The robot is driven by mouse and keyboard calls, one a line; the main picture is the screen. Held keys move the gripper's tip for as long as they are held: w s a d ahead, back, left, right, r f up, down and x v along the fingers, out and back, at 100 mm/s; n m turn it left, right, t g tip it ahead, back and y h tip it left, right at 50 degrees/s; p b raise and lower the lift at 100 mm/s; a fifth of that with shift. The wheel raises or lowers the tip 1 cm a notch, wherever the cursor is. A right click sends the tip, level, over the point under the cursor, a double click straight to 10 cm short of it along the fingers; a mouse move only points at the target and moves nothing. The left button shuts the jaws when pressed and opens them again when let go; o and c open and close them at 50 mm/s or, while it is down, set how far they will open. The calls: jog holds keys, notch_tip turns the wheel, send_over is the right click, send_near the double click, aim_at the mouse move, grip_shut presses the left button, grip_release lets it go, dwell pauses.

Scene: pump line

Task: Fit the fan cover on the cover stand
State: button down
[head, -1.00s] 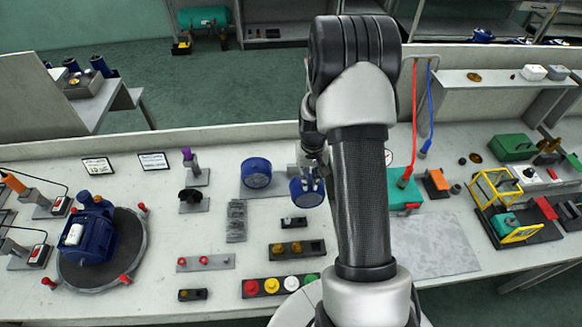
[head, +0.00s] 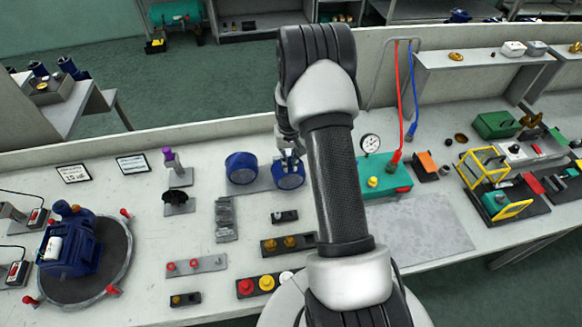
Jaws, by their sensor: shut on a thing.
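The fan cover (head: 289,181) is a dark blue, round cap with a flat face. My gripper (head: 290,160) is shut on its upper part. The cover is at the right end of a flat grey plate, which looks like the cover stand (head: 263,182). I cannot tell whether the cover touches the plate or hangs just above it. A second blue round cap (head: 241,167) sits at the left end of the plate, slightly apart from the held one. My arm hides what lies just right of the held cover.
A black connector block (head: 285,216) and a grey finned part (head: 226,219) are in front of the plate. A purple-topped post (head: 170,162) stands left. A green box with a gauge (head: 383,178) is right of my arm. A grey mat (head: 420,226) is bare.

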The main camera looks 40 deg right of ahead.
jog(key=shift+w+d, duration=0.3)
jog(key=shift+w, duration=0.35)
jog(key=shift+w+d+b, duration=0.4)
jog(key=shift+w+d, duration=0.05)
jog(key=shift+w, duration=0.4)
jog(key=shift+w+d+b, duration=0.35)
jog(key=shift+w+d, duration=0.05)
jog(key=shift+w, duration=0.45)
dwell(1.6)
jog(key=c, duration=1.5)
grip_release()
jog(key=shift+r, duration=0.1)
notch_tip(320, 180, up, 6)
jog(key=p, duration=0.3)
notch_tip(320, 180, up, 12)
jog(key=shift+f, duration=0.1)
